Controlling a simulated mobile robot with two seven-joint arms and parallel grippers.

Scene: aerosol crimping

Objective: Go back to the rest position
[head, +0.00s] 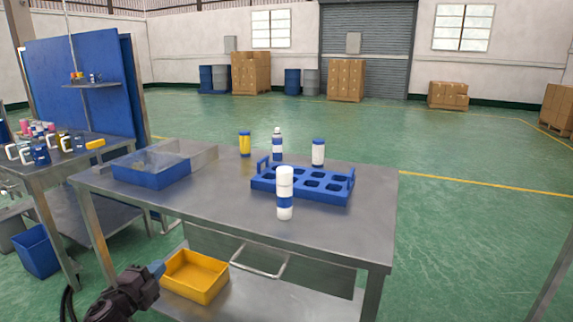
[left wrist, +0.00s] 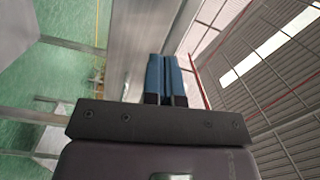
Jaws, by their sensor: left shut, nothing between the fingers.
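My left gripper (head: 157,269) is low at the front left in the head view, beside the near edge of the metal table (head: 225,212) and left of the yellow bin. In the left wrist view its blue fingers (left wrist: 166,78) are together with nothing between them. My right gripper is in neither view.
On the table are a blue rack (head: 300,192), a white-and-blue can (head: 285,195) before it, a yellow can (head: 245,144), two more containers and a blue tray (head: 150,178). A yellow bin (head: 195,276) sits on the lower shelf. Green floor is free to the right.

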